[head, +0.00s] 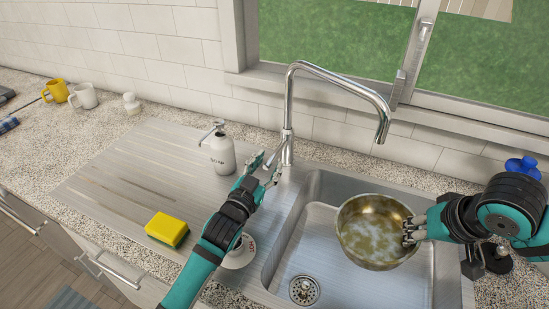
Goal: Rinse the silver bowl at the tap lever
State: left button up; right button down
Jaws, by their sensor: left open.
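The silver bowl (352,245) is over the right part of the sink basin, tilted so its soiled, foamy inside shows. My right gripper (409,230) has its fingers closed at the bowl's right rim. The chrome tap (290,105) stands behind the sink, its spout arching right with its mouth above and behind the bowl. No water stream is visible. The tap lever (279,150) is at the tap's base. My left gripper (267,168) is open just left of the tap's base, close to the lever; whether they touch is unclear.
A soap dispenser (219,153) stands left of the tap. A yellow sponge (167,229) lies on the drainboard (125,185). A white dish (240,257) is partly hidden under my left arm. Yellow (56,90) and white (84,95) mugs stand far left. The basin's left part is clear around the drain (304,291).

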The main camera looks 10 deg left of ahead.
aim_at(275, 152)
pick_arm(q)
jog(key=b+x, duration=0.1)
jog(key=x, duration=0.3)
jog(key=shift+f+b, duration=0.2)
jog(key=shift+b, duration=0.2)
pick_arm(e)
notch_tip(275, 152, down, 2)
jog(key=shift+w+f, duration=0.1)
jog(key=shift+f, duration=0.1)
pick_arm(q)
jog(key=shift+w+d+r, duration=0.15)
jog(key=shift+w, duration=0.35)
pick_arm(e)
jog(key=shift+f, duration=0.1)
pick_arm(q)
grip_shut()
